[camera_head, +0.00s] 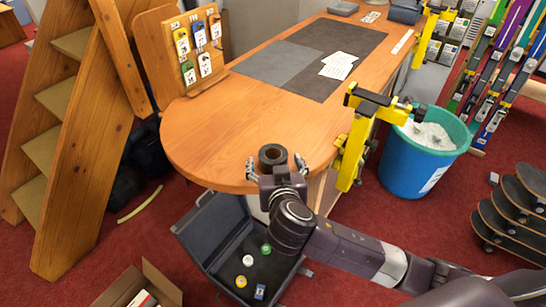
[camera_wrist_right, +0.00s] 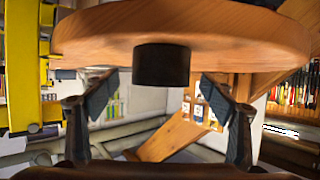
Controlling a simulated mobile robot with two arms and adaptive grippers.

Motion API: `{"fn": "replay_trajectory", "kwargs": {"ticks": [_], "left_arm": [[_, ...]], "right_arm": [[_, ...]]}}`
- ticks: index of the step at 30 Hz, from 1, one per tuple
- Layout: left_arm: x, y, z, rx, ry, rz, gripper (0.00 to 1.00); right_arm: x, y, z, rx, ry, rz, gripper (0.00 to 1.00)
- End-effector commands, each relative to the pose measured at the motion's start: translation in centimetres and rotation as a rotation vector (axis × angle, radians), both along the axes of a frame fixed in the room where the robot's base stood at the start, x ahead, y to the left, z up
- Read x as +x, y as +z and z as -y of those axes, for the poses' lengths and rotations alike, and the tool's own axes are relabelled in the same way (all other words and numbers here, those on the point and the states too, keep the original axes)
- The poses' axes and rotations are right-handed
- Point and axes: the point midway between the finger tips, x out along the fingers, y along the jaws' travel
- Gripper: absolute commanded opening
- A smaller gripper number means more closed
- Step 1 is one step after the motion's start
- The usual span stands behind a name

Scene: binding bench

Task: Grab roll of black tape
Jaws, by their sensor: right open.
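The roll of black tape (camera_head: 272,155) lies flat near the rounded front edge of the wooden bench top, its round hole facing up. In the right wrist view the tape (camera_wrist_right: 161,65) is a dark cylinder at the bench edge. My right gripper (camera_head: 276,166) is open at that edge, one finger on each side of the roll. In the wrist view the fingers (camera_wrist_right: 155,95) stand wide apart with the tape centred beyond their gap; I see no contact. My left gripper is not in view.
A yellow clamp (camera_head: 354,140) stands on the bench's right edge, near my right arm. A tag board (camera_head: 172,62) stands at the back left. An open dark case (camera_head: 207,232) lies below. A teal bin (camera_head: 408,168) stands right. The bench around the tape is clear.

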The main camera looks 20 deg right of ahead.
Motion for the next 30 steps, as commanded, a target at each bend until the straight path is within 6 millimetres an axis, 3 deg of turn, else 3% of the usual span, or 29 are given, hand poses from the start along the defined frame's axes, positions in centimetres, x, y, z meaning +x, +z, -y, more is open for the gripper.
{"fn": "replay_trajectory", "kwargs": {"ticks": [7, 16, 30], "left_arm": [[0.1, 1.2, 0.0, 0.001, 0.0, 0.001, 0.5], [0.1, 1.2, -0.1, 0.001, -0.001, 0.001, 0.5], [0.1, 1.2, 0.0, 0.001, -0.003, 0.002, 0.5]], "right_arm": [[2.8, -1.2, 0.4, -0.002, 0.0, 0.001, 0.76], [3.2, -1.5, 0.5, -0.001, 0.0, -0.001, 0.76], [3.2, -1.4, 0.5, -0.001, 0.001, 0.001, 0.27]]}}
